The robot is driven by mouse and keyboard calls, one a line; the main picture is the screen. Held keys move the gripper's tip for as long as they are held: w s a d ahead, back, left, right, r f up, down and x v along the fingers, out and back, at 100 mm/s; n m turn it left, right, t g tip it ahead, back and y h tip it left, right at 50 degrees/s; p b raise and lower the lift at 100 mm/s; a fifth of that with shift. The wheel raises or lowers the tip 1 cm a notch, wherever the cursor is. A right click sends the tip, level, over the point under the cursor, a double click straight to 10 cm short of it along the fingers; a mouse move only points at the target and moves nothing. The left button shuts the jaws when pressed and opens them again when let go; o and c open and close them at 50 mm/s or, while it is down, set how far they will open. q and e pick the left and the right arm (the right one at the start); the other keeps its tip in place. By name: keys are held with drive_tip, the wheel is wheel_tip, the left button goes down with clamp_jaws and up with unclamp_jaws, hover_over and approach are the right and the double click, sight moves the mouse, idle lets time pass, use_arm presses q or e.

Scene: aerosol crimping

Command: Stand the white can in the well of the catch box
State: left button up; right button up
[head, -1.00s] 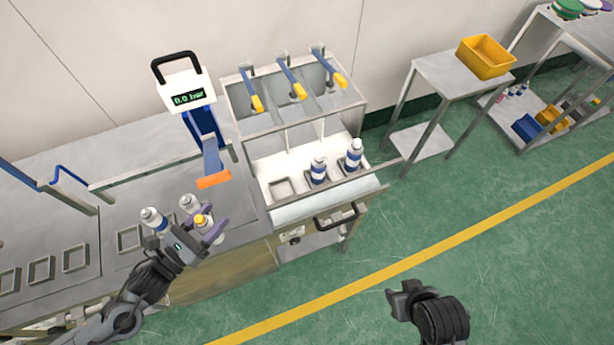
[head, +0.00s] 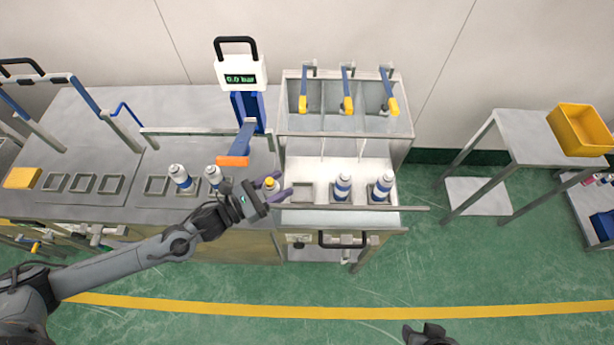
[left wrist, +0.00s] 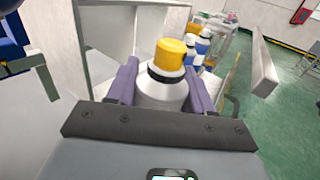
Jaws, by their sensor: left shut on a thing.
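The white can with a yellow cap (head: 269,183) is held upright in my left gripper (head: 274,191). In the left wrist view the white can (left wrist: 164,88) stands between the two purple fingers, which are shut on it. The catch box (head: 291,218) is a pale open-fronted steel box. Its left well (head: 304,193) is empty, and my gripper is just to the left of it. The other two wells hold blue-banded cans (head: 342,187) (head: 382,188). My right gripper (head: 428,332) is cut off at the bottom edge, and its jaws cannot be made out.
Three yellow-tipped levers (head: 347,104) hang over the box's back. A gauge stand (head: 240,78) with an orange-ended arm is left of the box. Two more cans (head: 180,177) (head: 214,176) stand on the bench. A rail (head: 410,208) runs along the box front.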

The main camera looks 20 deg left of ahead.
use_arm(q)
drive_tip(key=shift+w+d+f, duration=0.6)
drive_tip(key=shift+w+d, duration=0.3)
drive_tip(key=shift+w, duration=0.3)
drive_tip(key=shift+w+d+f, duration=0.55)
drive_tip(key=shift+w+d, duration=0.3)
drive_tip(key=shift+w, duration=0.35)
drive_tip(key=shift+w+d+f, duration=0.6)
drive_tip(key=shift+w+d, duration=0.3)
drive_tip(key=shift+w, duration=0.3)
drive_tip(key=shift+f, duration=0.2)
drive_tip(key=o, duration=1.1)
drive_tip(key=shift+o, duration=0.2)
drive_tip(key=shift+r, duration=0.15)
